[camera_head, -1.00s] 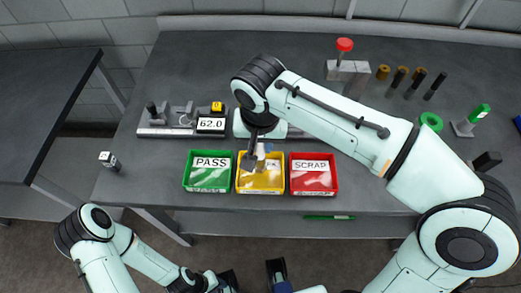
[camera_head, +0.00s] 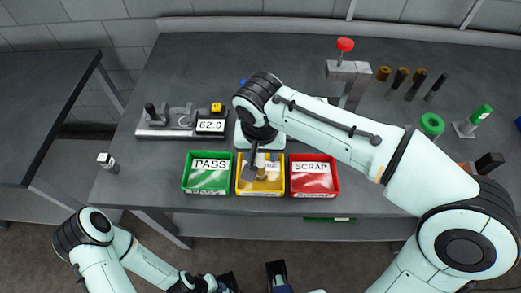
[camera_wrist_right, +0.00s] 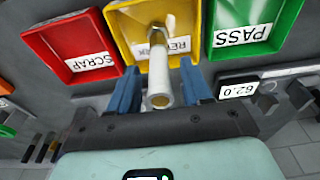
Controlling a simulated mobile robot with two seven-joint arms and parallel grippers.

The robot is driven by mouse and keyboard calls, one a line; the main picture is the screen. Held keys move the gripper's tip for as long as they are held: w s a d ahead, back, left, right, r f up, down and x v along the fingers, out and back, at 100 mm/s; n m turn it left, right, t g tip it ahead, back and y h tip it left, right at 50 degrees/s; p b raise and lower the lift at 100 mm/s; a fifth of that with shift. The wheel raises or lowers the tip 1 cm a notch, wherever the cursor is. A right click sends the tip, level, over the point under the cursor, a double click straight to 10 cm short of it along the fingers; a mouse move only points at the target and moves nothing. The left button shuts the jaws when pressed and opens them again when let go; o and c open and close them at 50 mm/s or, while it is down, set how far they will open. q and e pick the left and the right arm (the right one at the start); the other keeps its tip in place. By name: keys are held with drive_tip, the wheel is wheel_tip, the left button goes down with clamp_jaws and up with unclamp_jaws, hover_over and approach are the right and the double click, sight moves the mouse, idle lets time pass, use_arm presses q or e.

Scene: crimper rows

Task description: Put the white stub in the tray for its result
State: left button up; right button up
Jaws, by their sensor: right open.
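The white stub (camera_wrist_right: 159,75) has a pale sleeve and a tan far end. In the right wrist view it stands between the blue fingers of my right gripper (camera_wrist_right: 160,88), with gaps on both sides. My right gripper is open, over the yellow tray (camera_wrist_right: 122,20), whose label is partly hidden. In the head view my right gripper (camera_head: 250,170) reaches down into the yellow tray (camera_head: 247,188); the stub (camera_head: 261,159) shows beside it. The green PASS tray (camera_head: 206,187) is to the left and the red SCRAP tray (camera_head: 314,181) to the right.
A grey gauge fixture (camera_head: 165,132) with a display reading 62.0 (camera_head: 211,126) stands behind the trays. A red-knobbed press (camera_head: 346,70), several posts and a green ring (camera_head: 432,124) stand at the right. A small block (camera_head: 106,160) sits at the bench's left edge.

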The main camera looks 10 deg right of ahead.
wheel_tip(320, 180, up, 12)
drive_tip(key=s+p, duration=0.1)
drive_tip(key=p, duration=0.2)
drive_tip(key=shift+s+a, duration=0.25)
drive_tip(key=shift+s, duration=0.15)
